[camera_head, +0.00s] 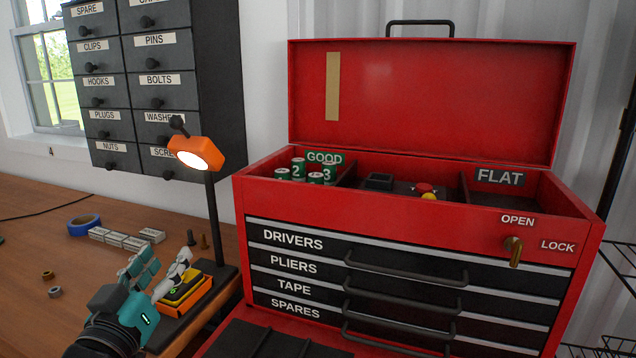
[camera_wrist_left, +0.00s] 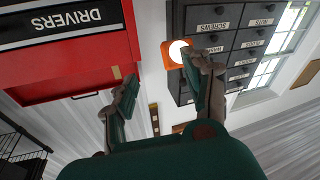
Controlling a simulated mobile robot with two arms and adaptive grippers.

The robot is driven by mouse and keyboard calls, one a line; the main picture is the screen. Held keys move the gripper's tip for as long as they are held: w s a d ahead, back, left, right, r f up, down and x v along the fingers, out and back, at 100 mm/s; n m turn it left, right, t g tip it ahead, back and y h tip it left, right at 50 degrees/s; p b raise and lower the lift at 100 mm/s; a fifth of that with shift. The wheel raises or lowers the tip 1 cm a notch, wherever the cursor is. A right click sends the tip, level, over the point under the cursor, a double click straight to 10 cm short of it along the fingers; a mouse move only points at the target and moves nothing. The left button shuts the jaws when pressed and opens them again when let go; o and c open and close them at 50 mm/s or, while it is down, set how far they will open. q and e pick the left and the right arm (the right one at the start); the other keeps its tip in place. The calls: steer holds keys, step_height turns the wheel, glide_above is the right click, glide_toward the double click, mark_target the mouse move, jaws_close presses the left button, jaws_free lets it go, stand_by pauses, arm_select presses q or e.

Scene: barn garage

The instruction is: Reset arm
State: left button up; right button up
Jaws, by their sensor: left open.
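My left gripper (camera_head: 167,262) comes in from the lower left over the workbench. It is open, and nothing shows between its fingers. In the head view it is in front of a small yellow-and-black device (camera_head: 186,290) in an orange holder (camera_head: 200,299), partly covering it; I cannot tell whether they touch. In the left wrist view the two spread fingers (camera_wrist_left: 163,70) have the lamp, the drawer cabinet and the red toolbox beyond them. My right gripper is in neither view.
A red toolbox (camera_head: 415,219) stands right with its lid up; green cells (camera_head: 298,169) sit in its GOOD compartment. A lit orange lamp (camera_head: 196,153) stands behind my gripper. White boxes (camera_head: 125,240), blue tape (camera_head: 84,225) and small nuts lie on the workbench (camera_head: 40,205).

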arm_select(q)
steer(key=s+d+f+m+g+y, duration=0.1)
steer(key=s+f+g, duration=0.3)
steer(key=f, duration=0.8)
steer(key=s+f+m+g, duration=0.1)
steer(key=s+f+g, duration=0.3)
steer(key=f, duration=0.8)
steer(key=s+d+f+m+g, duration=0.2)
steer(key=s+f+g, duration=0.6)
steer(key=s+f, duration=0.9)
steer(key=s+f+g, duration=0.1)
steer(key=s+f, duration=0.2)
steer(key=f, duration=2.1)
steer(key=s+a+f+g, duration=0.1)
steer(key=s+a+f, duration=0.1)
steer(key=s+f, duration=1.3)
steer(key=shift+s+a+f+g+y, duration=0.3)
steer(key=shift+s+a+f+y, duration=0.1)
steer(key=shift+s, duration=0.4)
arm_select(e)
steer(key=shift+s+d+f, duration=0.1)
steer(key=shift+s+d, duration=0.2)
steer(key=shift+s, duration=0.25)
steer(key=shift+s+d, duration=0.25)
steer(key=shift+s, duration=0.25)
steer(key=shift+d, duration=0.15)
